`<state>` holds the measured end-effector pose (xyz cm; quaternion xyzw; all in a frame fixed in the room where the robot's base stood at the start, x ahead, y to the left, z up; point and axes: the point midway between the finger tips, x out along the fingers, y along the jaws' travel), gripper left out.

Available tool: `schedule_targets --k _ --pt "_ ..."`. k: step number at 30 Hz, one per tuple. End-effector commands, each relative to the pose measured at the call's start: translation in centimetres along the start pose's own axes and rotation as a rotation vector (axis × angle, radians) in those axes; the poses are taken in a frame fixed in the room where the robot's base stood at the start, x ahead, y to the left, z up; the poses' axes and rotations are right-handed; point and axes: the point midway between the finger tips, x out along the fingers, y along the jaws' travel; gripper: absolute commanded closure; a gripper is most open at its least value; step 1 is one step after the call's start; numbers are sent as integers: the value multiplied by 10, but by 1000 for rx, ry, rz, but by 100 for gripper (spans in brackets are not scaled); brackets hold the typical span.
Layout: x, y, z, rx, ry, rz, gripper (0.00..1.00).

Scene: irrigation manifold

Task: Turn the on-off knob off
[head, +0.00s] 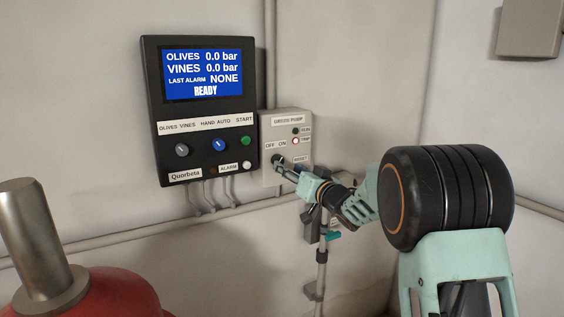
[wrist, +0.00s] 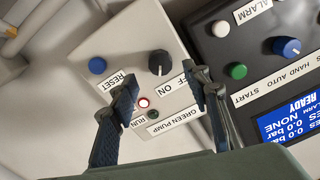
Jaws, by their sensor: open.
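The on-off knob (wrist: 158,62) is black with a pale pointer line and sits on the grey green pump box, below its OFF/ON label. The wrist view shows the box upside down. I cannot tell for sure which word the pointer faces. In the head view the knob (head: 277,160) is partly covered by my gripper (head: 285,167). My gripper is open and empty in the wrist view (wrist: 163,80), its two fingers spread to either side of the OFF/ON label and knob. I cannot tell whether either finger touches the box.
The green pump box (head: 271,124) also has a blue reset button (wrist: 97,65), a lit lamp (wrist: 144,103) and a dark run lamp. A black controller (head: 151,88) with a blue screen stands close beside it. Pipes run along the wall. A red machine (head: 115,292) stands lower left.

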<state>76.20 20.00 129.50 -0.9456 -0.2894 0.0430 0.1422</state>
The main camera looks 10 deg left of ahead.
Motion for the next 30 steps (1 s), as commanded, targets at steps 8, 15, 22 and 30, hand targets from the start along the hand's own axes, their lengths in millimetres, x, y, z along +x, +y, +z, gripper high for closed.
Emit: schedule_targets --k 8,15,22,30 --pt "40 -1 -1 -1 -1 -1 56" --pt "52 0 0 -1 -1 1 56" --pt "52 0 0 -2 -1 1 56" --pt "52 0 0 -2 -1 0 83"
